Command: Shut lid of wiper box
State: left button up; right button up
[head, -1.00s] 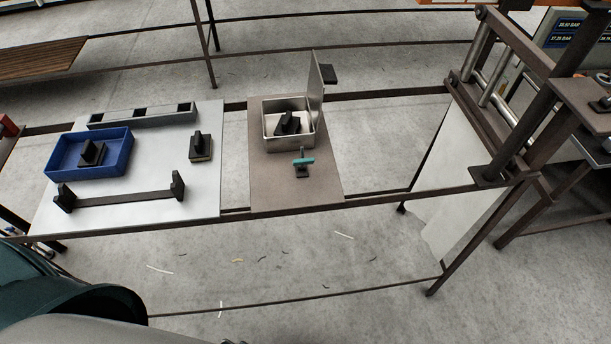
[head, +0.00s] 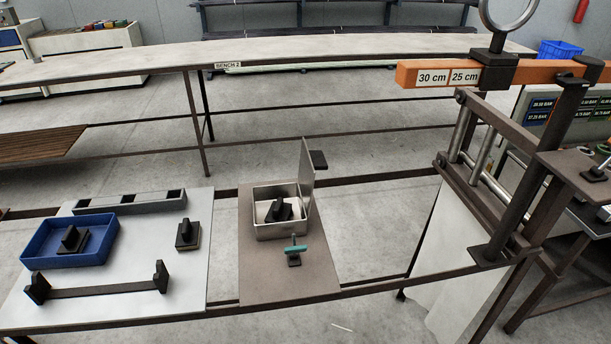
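The wiper box (head: 282,229) is a silver metal box on the brown board in the middle of the bench. Its lid (head: 306,183) stands open, upright along the box's right side. A dark tab (head: 319,159) sticks out from the lid to the right. Inside the box lies a black wiper block (head: 278,209) with a handle on a pale bottom. Neither of my grippers shows in the head view.
A teal-handled tool (head: 295,250) stands just in front of the box. Left of it, a grey plate (head: 190,279) carries a blue tray (head: 40,254) with a black block, another block (head: 187,234), a grey slotted holder (head: 130,203) and a black bar (head: 97,290). A metal frame with an orange beam (head: 527,73) stands right.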

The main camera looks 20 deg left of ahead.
aim_at(311, 162)
jog(key=l+u, duration=0.15)
jog(key=u, duration=0.2)
jog(key=l+u, duration=0.1)
jog(key=u, duration=0.3)
jog(key=k+l+u, duration=0.2)
jog(key=l, duration=0.15)
jog(key=k+l+u, duration=0.2)
jog(key=l, duration=0.15)
jog(key=k+l+u, duration=0.15)
jog(key=l, duration=0.15)
jog(key=k+l, duration=0.15)
jog(key=l, duration=0.15)
jog(key=k+l, duration=0.2)
jog(key=l+u, duration=0.05)
jog(key=l, duration=0.05)
